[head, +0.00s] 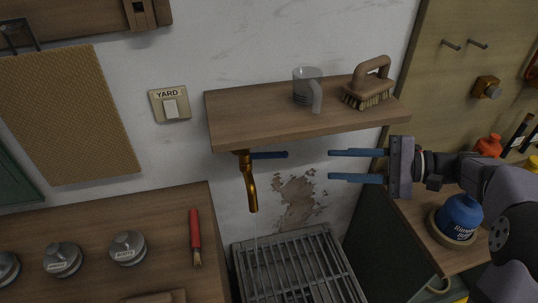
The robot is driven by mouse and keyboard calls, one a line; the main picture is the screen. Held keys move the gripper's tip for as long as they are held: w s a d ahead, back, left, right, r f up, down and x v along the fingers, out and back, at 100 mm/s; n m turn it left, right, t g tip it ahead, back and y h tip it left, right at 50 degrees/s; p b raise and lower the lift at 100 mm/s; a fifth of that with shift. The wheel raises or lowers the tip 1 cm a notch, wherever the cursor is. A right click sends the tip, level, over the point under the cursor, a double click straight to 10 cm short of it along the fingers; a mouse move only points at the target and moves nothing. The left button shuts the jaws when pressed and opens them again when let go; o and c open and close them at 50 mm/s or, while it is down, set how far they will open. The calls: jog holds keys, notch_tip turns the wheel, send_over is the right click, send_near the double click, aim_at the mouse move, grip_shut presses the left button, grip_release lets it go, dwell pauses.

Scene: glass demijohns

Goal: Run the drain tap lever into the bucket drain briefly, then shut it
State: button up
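A brass drain tap (250,186) hangs below the wooden shelf, its spout pointing down. Its blue lever (269,155) sticks out level to the right from the top of the tap. A faint thin line runs down from the spout towards the grate; it looks like a fine stream of liquid. The slatted metal drain grate (318,238) lies below the tap. No bucket is seen. My gripper (331,165) is open and empty, its two blue fingers pointing left. It is to the right of the lever, with a clear gap between them.
The shelf (240,118) above carries a clear measuring jug (306,84) and a scrubbing brush (369,84). A wooden bench (165,225) at left holds a red-handled brush (195,232) and round metal tins (128,247). A blue bottle (459,216) stands at right, beside my arm.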

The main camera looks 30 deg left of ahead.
aim_at(276, 155)
jog(key=r+x, duration=0.1)
jog(key=x, duration=0.4)
jog(key=r+p+x, duration=0.1)
jog(key=x, duration=0.4)
jog(key=r+p+x, duration=0.1)
jog(key=x, duration=0.4)
jog(key=shift+s+a, duration=0.35)
jog(key=shift+x, duration=0.8)
jog(key=shift+f, duration=0.1)
jog(key=shift+c, duration=0.7)
grip_shut()
